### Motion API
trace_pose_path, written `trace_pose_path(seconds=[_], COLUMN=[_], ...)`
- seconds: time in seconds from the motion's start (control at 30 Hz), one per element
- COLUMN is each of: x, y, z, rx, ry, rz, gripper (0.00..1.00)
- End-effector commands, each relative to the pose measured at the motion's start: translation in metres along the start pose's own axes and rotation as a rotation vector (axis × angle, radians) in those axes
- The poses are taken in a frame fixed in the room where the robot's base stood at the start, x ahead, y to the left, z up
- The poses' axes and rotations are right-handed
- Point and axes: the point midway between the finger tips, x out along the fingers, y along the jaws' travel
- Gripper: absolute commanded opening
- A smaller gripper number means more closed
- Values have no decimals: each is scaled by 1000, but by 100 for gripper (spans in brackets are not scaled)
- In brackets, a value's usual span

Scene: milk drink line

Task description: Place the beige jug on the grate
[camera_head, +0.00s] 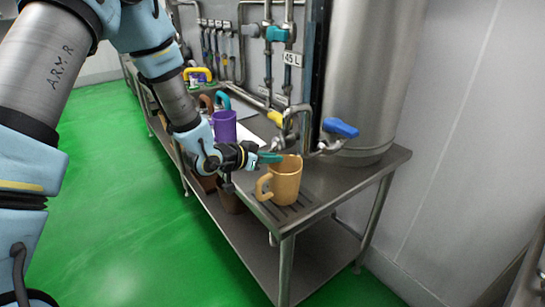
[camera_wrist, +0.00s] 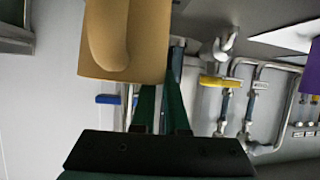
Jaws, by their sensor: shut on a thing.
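The beige jug (camera_head: 284,182) is upright at the near end of the steel table, below the tap spout. Its handle points to the lower left in the head view. The grate (camera_head: 268,208), a dark slotted patch in the table top, lies directly under it. I cannot tell whether the jug's base touches the grate or hangs just above it. My gripper (camera_head: 268,158) is shut on the jug at its upper rim, from the left. In the wrist view the jug (camera_wrist: 112,60) fills the upper left, against the green fingers (camera_wrist: 160,108).
A purple jug (camera_head: 224,127) stands further back on the table, with other coloured handles behind it. A tap with a blue lever (camera_head: 340,128) and a steel tank (camera_head: 372,70) stand close behind the beige jug. The table's front corner (camera_head: 284,232) is near.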

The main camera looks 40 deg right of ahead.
Motion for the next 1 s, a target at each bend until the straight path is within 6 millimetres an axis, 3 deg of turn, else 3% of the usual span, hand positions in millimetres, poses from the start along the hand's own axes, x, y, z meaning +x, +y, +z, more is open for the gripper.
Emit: trace_pose_path(seconds=[0.03,0.3,0.67,1.0], x=[0,0,-7,-71], y=[0,0,0,-1], z=[0,0,0,1], rx=[0,0,1,1], ry=[0,0,1,2], rz=[0,1,-1,-4], gripper=[12,42,42,42])
